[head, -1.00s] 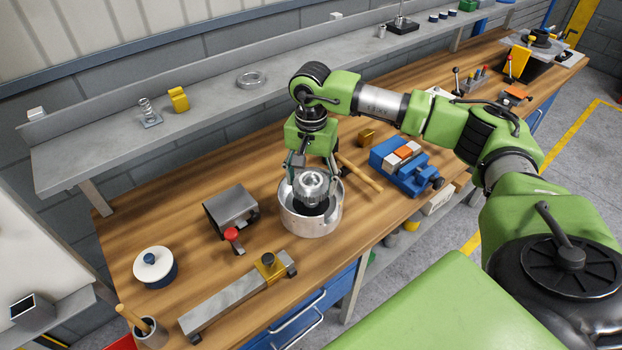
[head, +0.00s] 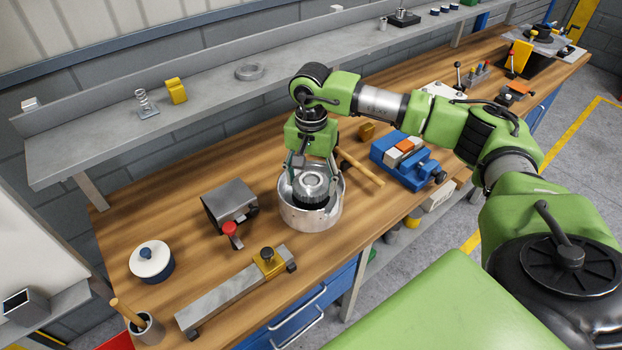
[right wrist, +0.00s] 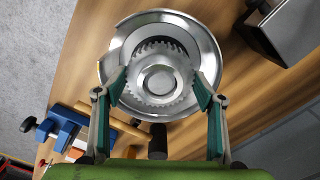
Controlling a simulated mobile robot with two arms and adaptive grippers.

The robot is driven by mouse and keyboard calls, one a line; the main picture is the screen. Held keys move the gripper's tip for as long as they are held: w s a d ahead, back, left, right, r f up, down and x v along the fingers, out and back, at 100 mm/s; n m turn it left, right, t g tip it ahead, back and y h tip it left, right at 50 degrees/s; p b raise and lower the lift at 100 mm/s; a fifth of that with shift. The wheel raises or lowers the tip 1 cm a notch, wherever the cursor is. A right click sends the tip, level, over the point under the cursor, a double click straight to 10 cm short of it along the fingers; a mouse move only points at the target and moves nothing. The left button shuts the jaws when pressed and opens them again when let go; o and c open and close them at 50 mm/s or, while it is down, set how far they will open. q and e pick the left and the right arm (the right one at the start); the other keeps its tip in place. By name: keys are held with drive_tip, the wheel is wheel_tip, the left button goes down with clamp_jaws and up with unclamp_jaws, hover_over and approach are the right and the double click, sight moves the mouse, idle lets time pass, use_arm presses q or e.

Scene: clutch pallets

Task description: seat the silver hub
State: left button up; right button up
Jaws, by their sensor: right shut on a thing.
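The silver hub (head: 312,184) is a round metal part with a toothed edge and a raised centre. My right gripper (head: 313,178) reaches down over it from above and is shut on it, one finger on each side. The hub is inside the opening of a round silver housing (head: 300,219) on the bench, roughly level. My left gripper is not in view.
Left of the housing stand a grey metal block (head: 229,204) and a red-topped part (head: 230,231). A long bar with a yellow slider (head: 267,261) lies in front. A wooden-handled tool (head: 362,168) and a blue vise (head: 408,168) are to the right.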

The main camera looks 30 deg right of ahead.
drive_tip(key=shift+f+b, duration=0.95)
drive_tip(key=shift+f, duration=0.2)
drive_tip(key=o, duration=2.1)
drive_tip(key=shift+f, duration=0.1)
drive_tip(key=shift+c, duration=0.2)
drive_tip(key=shift+o, duration=0.2)
drive_tip(key=shift+r, duration=0.2)
drive_tip(key=shift+r+p, duration=1.85)
drive_tip(key=shift+r, duration=1.6)
drive_tip(key=shift+f, duration=0.1)
